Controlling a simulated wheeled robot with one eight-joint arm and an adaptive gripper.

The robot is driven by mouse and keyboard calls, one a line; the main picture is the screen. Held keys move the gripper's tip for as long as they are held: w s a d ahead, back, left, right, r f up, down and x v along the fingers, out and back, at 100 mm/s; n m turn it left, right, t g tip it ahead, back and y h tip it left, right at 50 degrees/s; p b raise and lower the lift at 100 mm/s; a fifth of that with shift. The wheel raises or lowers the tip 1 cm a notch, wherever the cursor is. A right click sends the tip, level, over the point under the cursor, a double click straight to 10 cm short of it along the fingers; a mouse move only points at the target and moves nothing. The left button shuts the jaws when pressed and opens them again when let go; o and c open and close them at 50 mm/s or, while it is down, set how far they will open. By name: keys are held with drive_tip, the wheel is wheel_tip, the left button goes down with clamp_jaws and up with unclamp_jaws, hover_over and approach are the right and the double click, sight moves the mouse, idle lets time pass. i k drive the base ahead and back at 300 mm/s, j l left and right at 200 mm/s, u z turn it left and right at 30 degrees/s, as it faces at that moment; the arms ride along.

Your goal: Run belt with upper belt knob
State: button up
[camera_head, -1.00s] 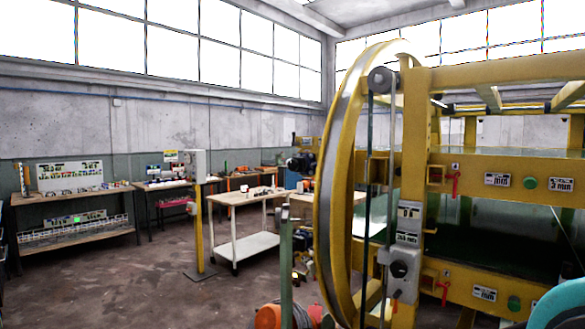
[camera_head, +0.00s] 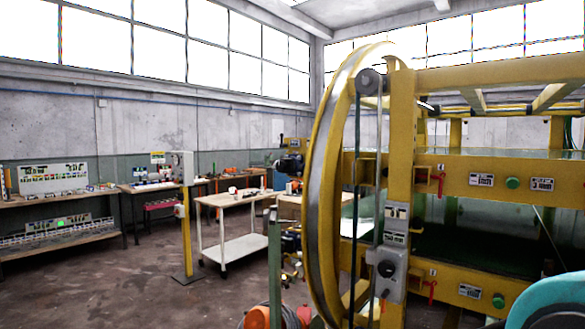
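The yellow ring inverter (camera_head: 470,86) fills the right half of the head view, with its large ring (camera_head: 322,180) seen nearly edge-on. An upper belt (camera_head: 500,153) and a dark green lower belt (camera_head: 455,244) run between its yellow beams. A grey control box (camera_head: 391,285) on the yellow upright carries a round black knob (camera_head: 386,269). Its label is too small to read, so I cannot tell which belt it serves. The upper beam has a red lever (camera_head: 441,184) and a green button (camera_head: 513,183).
A white two-shelf cart (camera_head: 228,250) stands left of the ring, with a yellow post (camera_head: 186,235) beside it. Workbenches (camera_head: 70,196) line the back wall. A green post (camera_head: 274,260) stands close to the ring. Open floor (camera_head: 130,285) lies at the lower left.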

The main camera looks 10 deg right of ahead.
sight(280, 166)
drive_tip(key=i+j, duration=0.15)
drive_tip(key=j, duration=0.25)
drive_tip(key=i+j+z, duration=0.1)
drive_tip(key=j, duration=0.25)
drive_tip(key=i+j+z, duration=0.1)
drive_tip(key=j, duration=0.3)
drive_tip(key=i+j, duration=0.2)
drive_tip(key=j, duration=0.2)
drive_tip(key=i+j+z, duration=0.1)
drive_tip(key=j, duration=0.3)
